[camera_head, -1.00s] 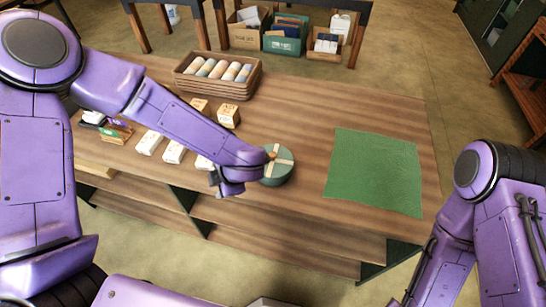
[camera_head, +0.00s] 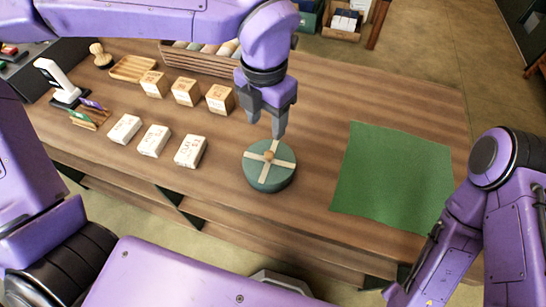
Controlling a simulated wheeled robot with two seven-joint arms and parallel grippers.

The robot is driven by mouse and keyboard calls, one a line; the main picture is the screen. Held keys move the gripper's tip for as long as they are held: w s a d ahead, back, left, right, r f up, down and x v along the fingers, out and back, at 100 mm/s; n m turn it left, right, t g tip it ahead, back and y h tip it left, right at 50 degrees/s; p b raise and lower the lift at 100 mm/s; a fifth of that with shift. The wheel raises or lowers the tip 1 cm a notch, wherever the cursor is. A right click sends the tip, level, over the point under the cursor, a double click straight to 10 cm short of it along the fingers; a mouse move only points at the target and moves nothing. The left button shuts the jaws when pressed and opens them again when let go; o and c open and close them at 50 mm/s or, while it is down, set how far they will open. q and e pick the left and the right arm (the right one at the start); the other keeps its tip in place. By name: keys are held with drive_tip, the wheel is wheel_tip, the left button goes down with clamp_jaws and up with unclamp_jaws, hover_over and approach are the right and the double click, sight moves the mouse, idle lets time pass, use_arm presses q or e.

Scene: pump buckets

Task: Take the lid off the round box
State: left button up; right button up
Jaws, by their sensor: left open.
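The round box (camera_head: 268,178) is a green cylinder standing on the wooden table. Its lid (camera_head: 256,166) is on it, with a cream cross band and a small round wooden knob (camera_head: 269,155) in the middle. My left gripper (camera_head: 278,133) points down just above and behind the knob. It is open and holds nothing. Whether a fingertip touches the knob I cannot tell. My right arm is at the right edge, and its gripper is out of the picture.
A green cloth (camera_head: 393,177) lies flat right of the box. White boxes (camera_head: 190,151) and kraft boxes (camera_head: 219,99) stand to the left. A scanner (camera_head: 58,82) stands far left. The table between box and cloth is clear.

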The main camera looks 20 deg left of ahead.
use_arm(q)
drive_tip(key=f, duration=0.1)
hover_over(269, 153)
wheel_tip(269, 153, down, 4)
drive_tip(key=shift+w+a+f, duration=0.1)
drive_tip(key=shift+f, duration=0.1)
wheel_tip(269, 153, down, 6)
drive_tip(key=shift+r+p, duration=0.1)
drive_tip(key=shift+p, duration=0.9)
clamp_jaws()
use_arm(e)
drive_tip(key=shift+w+r, duration=0.25)
drive_tip(key=shift+r, duration=0.35)
